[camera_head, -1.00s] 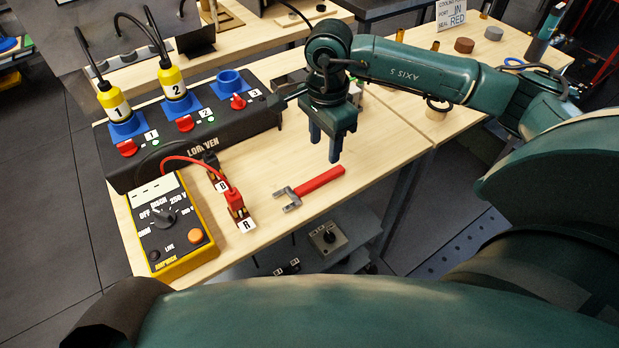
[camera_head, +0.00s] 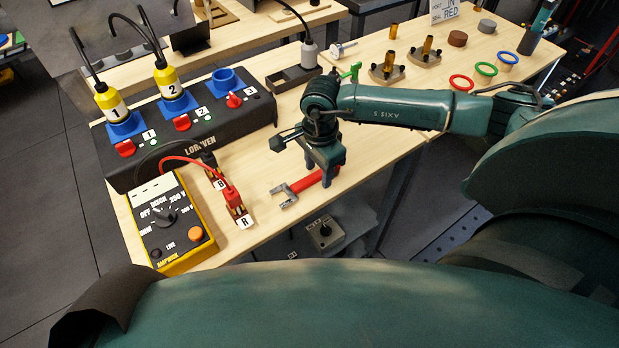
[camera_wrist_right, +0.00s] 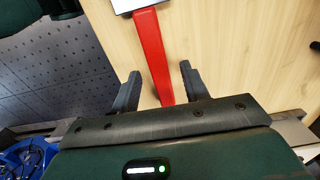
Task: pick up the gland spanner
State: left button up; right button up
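The gland spanner (camera_head: 284,196) lies flat on the wooden table, with a red handle and a grey open-jawed head pointing left. My right gripper (camera_head: 318,178) points down over the handle and hides part of it. In the right wrist view, my right gripper (camera_wrist_right: 160,72) is open, with its fingers on either side of the red spanner handle (camera_wrist_right: 151,48). There is a gap between each finger and the handle. How far the fingertips are above the table is hard to tell. My left gripper is not in view.
A yellow meter (camera_head: 168,228) and the red and black plugs (camera_head: 232,197) stand left of the spanner. The black socket box (camera_head: 190,145) is behind them. A grey box (camera_head: 326,235) sits below the table's front edge. Coloured rings (camera_head: 485,69) lie on the right.

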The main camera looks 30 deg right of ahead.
grip_shut()
dwell(0.5)
notch_tip(320, 180, up, 10)
jog(key=b, duration=0.1)
jog(key=shift+b, duration=0.3)
jog(key=c, duration=0.6)
grip_release()
jog(key=shift+c, duration=0.2)
grip_shut()
jog(key=shift+w, duration=0.15)
